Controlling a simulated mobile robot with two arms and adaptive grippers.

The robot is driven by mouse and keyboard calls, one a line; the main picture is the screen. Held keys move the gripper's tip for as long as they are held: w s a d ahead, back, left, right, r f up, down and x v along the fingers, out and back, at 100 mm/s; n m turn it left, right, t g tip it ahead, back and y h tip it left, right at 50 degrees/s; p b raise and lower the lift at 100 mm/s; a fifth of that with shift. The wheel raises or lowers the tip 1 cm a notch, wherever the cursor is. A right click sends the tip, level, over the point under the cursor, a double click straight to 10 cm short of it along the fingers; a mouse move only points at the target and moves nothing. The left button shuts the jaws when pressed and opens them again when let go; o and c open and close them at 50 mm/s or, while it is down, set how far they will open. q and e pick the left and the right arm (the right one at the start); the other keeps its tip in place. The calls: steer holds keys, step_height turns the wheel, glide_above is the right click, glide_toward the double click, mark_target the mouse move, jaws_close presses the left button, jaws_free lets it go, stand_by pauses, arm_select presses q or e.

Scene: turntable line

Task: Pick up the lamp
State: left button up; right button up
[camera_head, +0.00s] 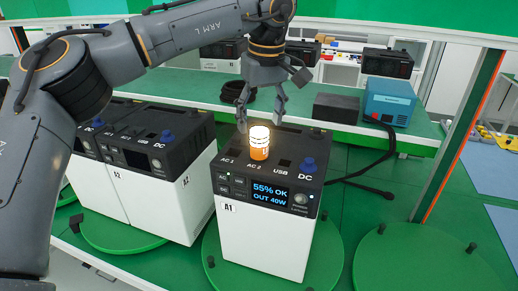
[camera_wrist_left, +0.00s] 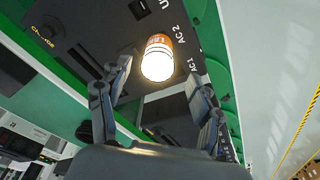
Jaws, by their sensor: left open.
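The lamp (camera_head: 259,142) is a small cylinder with an orange base and a glowing white top. It stands upright on the top of the white and black power unit marked A1 (camera_head: 262,240), by the AC labels. My left gripper (camera_head: 262,108) is open and points down, just above and slightly behind the lamp in the head view. In the left wrist view the lamp (camera_wrist_left: 158,58) shows beyond and between the two open fingers (camera_wrist_left: 155,85), with nothing held. My right gripper is in neither view.
Power units (camera_head: 150,190) with blue knobs stand to the left on a green turntable. An empty green turntable disc (camera_head: 425,262) lies at the right. A green bench (camera_head: 330,125) behind holds a blue box (camera_head: 390,101), a dark box (camera_head: 336,108) and a black cable (camera_head: 385,150).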

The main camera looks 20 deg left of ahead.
mark_target(260, 131)
arm_select(q)
steer(key=f, duration=0.1)
steer(key=f+p, duration=0.1)
steer(key=f, duration=0.1)
steer(key=shift+w+a+p, duration=0.15)
steer(key=shift+w+p, duration=0.1)
steer(key=shift+p, duration=0.15)
steer(key=shift+w+a+f+p, duration=0.1)
steer(key=shift+w+f+p, duration=0.05)
steer(key=shift+f, duration=0.65)
steer(key=shift+w+a+f+p, duration=0.1)
steer(key=shift+w+f+p, duration=0.05)
steer(key=shift+f, duration=0.65)
steer(key=shift+s+d+r, duration=0.1)
steer(key=shift+s, duration=0.05)
steer(key=c, duration=1.3)
steer(key=shift+c, duration=0.3)
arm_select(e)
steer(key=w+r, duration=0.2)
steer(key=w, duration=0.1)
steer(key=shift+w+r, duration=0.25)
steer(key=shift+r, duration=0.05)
arm_select(q)
steer(key=shift+r, duration=0.1)
